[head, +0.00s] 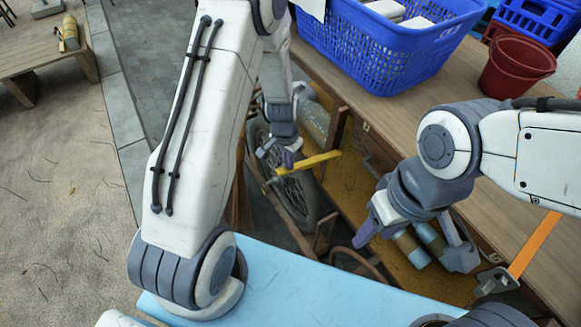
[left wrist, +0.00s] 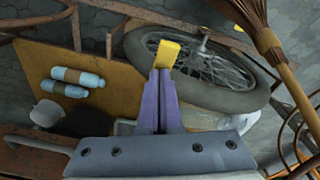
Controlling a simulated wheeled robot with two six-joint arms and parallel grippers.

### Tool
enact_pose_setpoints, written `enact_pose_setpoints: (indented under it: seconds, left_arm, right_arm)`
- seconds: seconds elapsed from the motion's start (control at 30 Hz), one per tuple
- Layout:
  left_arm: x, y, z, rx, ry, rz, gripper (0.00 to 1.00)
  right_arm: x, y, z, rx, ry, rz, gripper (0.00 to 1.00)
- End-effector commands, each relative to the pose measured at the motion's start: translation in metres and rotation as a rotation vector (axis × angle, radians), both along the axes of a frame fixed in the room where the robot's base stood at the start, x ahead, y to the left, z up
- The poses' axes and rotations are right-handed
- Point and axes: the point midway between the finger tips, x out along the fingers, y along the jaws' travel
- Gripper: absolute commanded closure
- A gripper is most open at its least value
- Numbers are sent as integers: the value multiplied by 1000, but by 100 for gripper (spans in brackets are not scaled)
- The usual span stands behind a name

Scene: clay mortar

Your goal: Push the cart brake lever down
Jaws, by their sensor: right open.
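A yellow lever (head: 318,160) slants across the cart's side near the spoked wheel in the head view. Its yellow end (left wrist: 166,52) shows at the fingertips in the left wrist view. My left gripper (head: 290,158) points down at the lever, partly covering it. In the left wrist view its purple fingers (left wrist: 160,72) are together, with the tips at the yellow end. Whether they touch or pinch it, I cannot tell. My right gripper (head: 415,245) is open, with its fingers wide apart, well to the right of the lever.
A blue basket (head: 375,50) and a red bucket (head: 515,68) stand on the wooden cart top (head: 400,110). Bottles (left wrist: 75,82) lie on the yellow lower deck. The wheel (left wrist: 210,72) and a broom (left wrist: 262,40) are close to my left gripper. An orange strap (head: 535,245) hangs at right.

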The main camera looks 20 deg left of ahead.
Motion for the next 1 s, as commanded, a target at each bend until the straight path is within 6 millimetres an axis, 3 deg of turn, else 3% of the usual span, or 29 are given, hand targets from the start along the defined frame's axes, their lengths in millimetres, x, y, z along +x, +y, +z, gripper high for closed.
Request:
enact_pose_setpoints:
  seconds: [0.33, 0.77, 1.0]
  left_arm:
    - [0, 0, -42, 0, -1, 1, 100]
    - [0, 0, -41, 0, 0, 0, 100]
    - [-23, 8, -35, 0, -1, 2, 100]
  right_arm:
    - [0, 0, -38, 0, 0, 0, 50]
    - [0, 0, -37, 0, 0, 0, 50]
    - [0, 0, -51, 0, 0, 0, 50]
